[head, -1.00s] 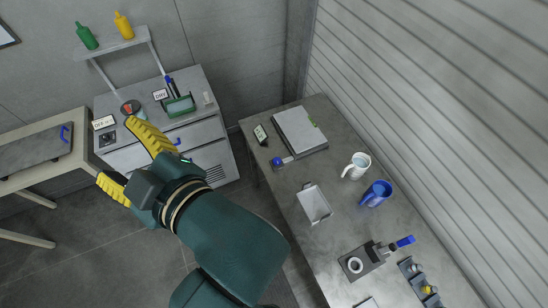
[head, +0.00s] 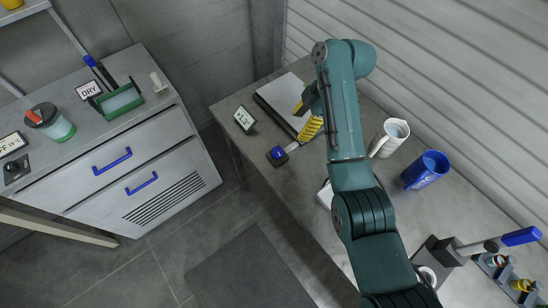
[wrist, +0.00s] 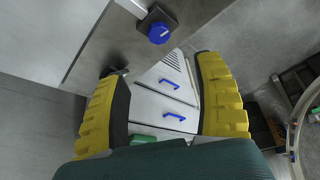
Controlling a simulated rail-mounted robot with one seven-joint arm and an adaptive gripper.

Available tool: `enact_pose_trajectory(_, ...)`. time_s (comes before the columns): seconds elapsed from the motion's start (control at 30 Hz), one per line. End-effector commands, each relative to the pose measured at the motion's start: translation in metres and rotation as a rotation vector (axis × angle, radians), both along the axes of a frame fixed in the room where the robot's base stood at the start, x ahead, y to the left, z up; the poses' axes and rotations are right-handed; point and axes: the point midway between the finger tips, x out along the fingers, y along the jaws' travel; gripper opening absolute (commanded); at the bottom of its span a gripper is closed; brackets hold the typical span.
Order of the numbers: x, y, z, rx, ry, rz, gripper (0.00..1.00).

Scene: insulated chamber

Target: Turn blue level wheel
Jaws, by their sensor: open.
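The blue level wheel (head: 277,154) is a small round knob on a dark block at the left edge of the right-hand table, beside the grey board. It also shows in the wrist view (wrist: 159,33), at the top, beyond the fingertips, with a white mark on its face. My gripper (head: 306,117) is over the board, right of the wheel and apart from it. In the wrist view its yellow fingers (wrist: 160,72) are spread wide with nothing between them. My arm hides part of the board and the table behind it.
A small display sign (head: 244,119) stands near the wheel. The cabinet (head: 110,165) with blue handles is at left, with open floor between.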

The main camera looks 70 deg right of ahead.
Motion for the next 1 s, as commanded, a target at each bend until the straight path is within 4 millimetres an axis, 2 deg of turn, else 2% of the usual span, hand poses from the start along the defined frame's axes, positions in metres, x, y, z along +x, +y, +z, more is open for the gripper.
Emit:
enact_pose_trajectory(0.17,0.006,0.004,-0.018,0.001,0.001,-0.001,0.68)
enact_pose_trajectory(0.6,0.042,0.023,-0.116,0.001,0.002,0.001,0.68)
enact_pose_trajectory(0.7,0.049,0.026,-0.133,-0.001,0.000,0.000,0.68)
enact_pose_trajectory(0.83,0.054,0.029,-0.146,-0.002,0.000,-0.001,0.68)
enact_pose_trajectory(1.0,0.055,0.029,-0.149,-0.003,0.000,-0.001,0.68)
